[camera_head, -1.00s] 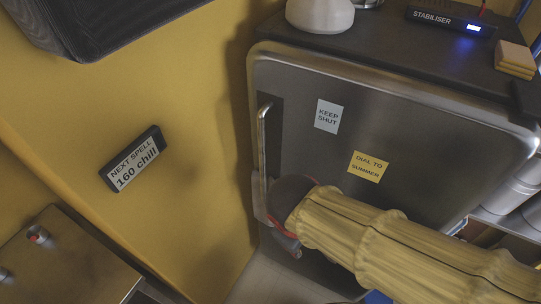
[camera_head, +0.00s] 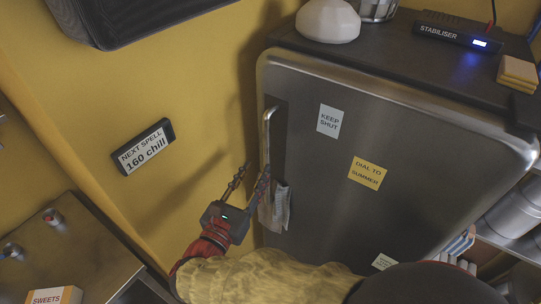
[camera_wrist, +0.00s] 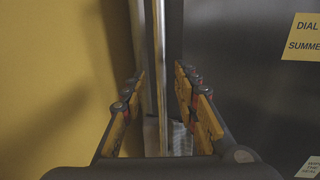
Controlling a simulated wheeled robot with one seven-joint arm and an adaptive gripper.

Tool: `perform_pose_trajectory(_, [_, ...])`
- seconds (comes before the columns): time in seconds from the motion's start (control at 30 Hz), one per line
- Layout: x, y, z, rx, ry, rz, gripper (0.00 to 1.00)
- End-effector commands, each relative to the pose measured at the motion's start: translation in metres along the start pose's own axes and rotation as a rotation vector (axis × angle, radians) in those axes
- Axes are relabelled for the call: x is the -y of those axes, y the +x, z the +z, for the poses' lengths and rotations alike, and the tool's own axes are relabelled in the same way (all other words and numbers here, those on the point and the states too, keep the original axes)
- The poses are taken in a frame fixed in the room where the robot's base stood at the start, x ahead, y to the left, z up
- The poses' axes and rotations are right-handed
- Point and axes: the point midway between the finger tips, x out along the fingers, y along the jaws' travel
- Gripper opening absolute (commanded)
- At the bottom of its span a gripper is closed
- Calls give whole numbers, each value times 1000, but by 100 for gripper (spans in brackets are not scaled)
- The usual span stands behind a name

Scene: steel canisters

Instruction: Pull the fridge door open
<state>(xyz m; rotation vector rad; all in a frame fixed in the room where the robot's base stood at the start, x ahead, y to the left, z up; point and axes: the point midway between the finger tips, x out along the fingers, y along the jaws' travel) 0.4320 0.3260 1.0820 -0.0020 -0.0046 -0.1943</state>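The fridge door (camera_head: 330,190) is a grey steel panel with rounded corners and looks shut. Its vertical bar handle (camera_head: 266,135) is on the door's left side, and a pale cloth (camera_head: 281,208) hangs at its lower part. My gripper (camera_head: 254,172) is open near the handle's lower half, one finger left of the bar and the other close by it. In the wrist view the handle (camera_wrist: 157,70) runs upright between the two spread fingers (camera_wrist: 158,85), with a visible gap on each side. The cloth shows low between the fingers.
A white rounded vessel (camera_head: 328,20), a stabiliser box (camera_head: 452,33) and tan blocks (camera_head: 517,72) stand on the fridge top. The yellow wall (camera_head: 190,90) is left of the fridge. A metal counter (camera_head: 60,250) is lower left. Steel canisters (camera_head: 518,212) stand at right.

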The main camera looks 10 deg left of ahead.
Motion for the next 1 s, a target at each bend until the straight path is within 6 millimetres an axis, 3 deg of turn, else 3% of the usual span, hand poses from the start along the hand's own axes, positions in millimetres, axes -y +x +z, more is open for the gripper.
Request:
perform_pose_trajectory(0.5, [1,68,-2,-4,1,-4,30])
perform_pose_trajectory(0.9, [1,76,-1,-5,1,-2,30])
perform_pose_trajectory(1.0, [1,76,-1,-5,1,-2,26])
